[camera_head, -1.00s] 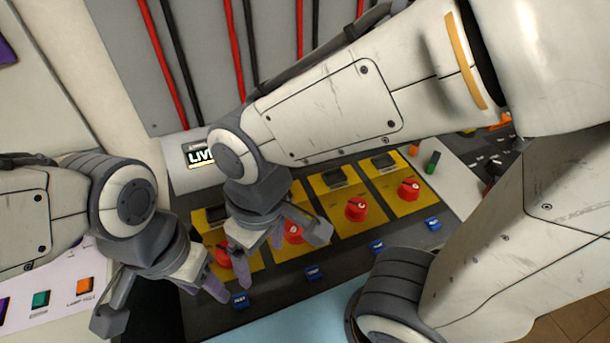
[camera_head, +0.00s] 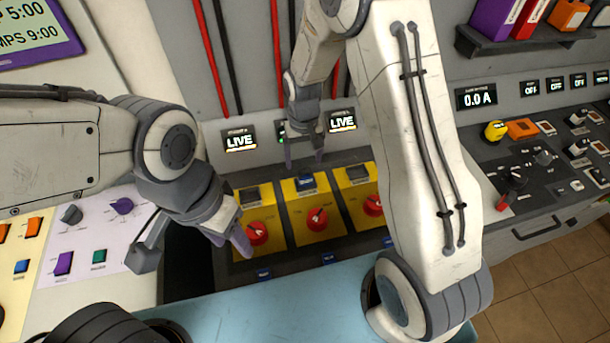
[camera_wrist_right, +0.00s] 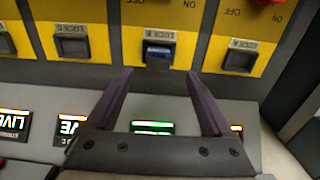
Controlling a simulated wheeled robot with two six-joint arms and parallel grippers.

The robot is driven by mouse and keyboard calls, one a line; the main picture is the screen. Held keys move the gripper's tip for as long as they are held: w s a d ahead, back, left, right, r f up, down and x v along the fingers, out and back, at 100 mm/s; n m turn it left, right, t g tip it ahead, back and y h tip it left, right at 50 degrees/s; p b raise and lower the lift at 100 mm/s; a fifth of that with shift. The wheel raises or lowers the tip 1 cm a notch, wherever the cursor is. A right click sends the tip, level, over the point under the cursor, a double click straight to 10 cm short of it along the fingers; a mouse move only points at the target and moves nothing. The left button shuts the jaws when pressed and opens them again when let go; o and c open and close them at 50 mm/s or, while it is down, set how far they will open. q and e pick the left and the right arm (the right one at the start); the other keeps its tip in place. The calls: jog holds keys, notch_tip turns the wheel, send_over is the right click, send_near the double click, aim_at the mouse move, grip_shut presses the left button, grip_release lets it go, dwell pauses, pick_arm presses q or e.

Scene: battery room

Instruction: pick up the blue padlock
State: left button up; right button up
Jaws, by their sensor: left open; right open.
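A small blue block that looks like the blue padlock (camera_head: 305,182) sits in the lock slot at the top of the middle yellow switch panel. It also shows in the right wrist view (camera_wrist_right: 158,54), beyond the fingertips and roughly between their lines. My right gripper (camera_head: 304,161) is open and empty, just behind and above the block, apart from it. In the right wrist view its two fingers (camera_wrist_right: 160,72) are spread wide. My left gripper (camera_head: 194,250) is open and empty, left of the yellow panels, over the dark gap by the left console.
Red rotary switches (camera_head: 317,217) stick up from the yellow panels. Lit LIVE displays (camera_head: 240,141) stand behind them. Dark lock slots (camera_head: 246,195) flank the blue block. Blue tags (camera_head: 328,258) line the front edge. A right console (camera_head: 545,170) carries more controls.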

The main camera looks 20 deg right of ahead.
aim_at(305, 170)
jog(key=f+p, duration=0.1)
jog(key=f, duration=0.1)
jog(key=f+p, duration=0.1)
jog(key=f, duration=0.2)
jog(key=shift+s+d+f, duration=0.15)
jog(key=shift+s+f, duration=0.05)
jog(key=shift+f, duration=0.2)
grip_shut()
